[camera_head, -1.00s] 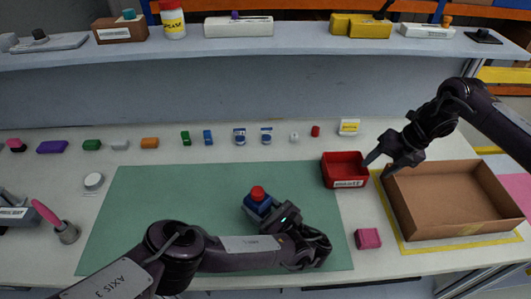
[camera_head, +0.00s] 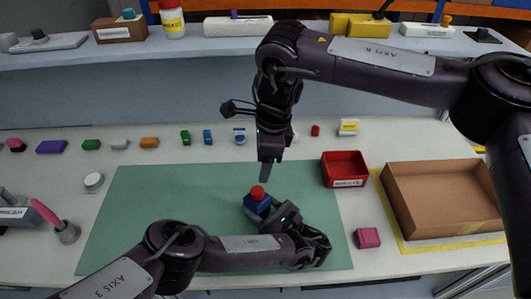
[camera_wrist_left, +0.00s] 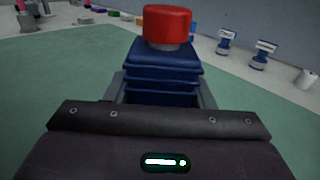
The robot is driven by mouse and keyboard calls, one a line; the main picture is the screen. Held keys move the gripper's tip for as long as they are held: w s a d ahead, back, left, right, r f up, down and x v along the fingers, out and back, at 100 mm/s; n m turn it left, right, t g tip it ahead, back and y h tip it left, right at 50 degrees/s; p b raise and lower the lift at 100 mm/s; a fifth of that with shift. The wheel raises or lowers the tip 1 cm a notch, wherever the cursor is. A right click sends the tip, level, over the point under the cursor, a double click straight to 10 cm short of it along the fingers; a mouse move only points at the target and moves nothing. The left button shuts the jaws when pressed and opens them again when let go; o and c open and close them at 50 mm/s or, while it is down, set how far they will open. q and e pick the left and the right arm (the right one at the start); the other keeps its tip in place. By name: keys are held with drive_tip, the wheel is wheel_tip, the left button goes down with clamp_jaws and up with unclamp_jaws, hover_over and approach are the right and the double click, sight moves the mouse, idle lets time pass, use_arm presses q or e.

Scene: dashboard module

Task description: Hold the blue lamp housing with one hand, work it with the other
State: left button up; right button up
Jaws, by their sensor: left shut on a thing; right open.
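The blue lamp housing (camera_head: 256,204) with a red cap (camera_head: 257,192) on top is over the green mat (camera_head: 150,210). My left gripper (camera_head: 268,208) is shut on the housing from the lower right. In the left wrist view the ribbed blue housing (camera_wrist_left: 164,72) stands upright between the fingers, with the red cap (camera_wrist_left: 167,26) on top. My right gripper (camera_head: 267,172) points down just above and beside the red cap, apart from it. It is open and empty; its fingers overlap in the head view. The housing's lower part is hidden by my left gripper.
A red bin (camera_head: 345,168) and a cardboard box (camera_head: 440,200) stand at the right, with a pink block (camera_head: 367,238) nearby. Several small coloured parts line the back of the table. The mat's left half is clear.

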sight(257, 190)
drive_tip(key=f, duration=0.3)
drive_tip(key=a+f, duration=0.1)
drive_tip(key=f, duration=0.6)
drive_tip(key=shift+a, duration=0.3)
drive_tip(key=c, duration=1.1)
drive_tip(key=shift+o, duration=0.2)
drive_tip(key=shift+r, duration=0.1)
drive_tip(key=shift+r, duration=3.05)
use_arm(q)
drive_tip(key=o, duration=1.4)
drive_tip(key=shift+c, duration=0.2)
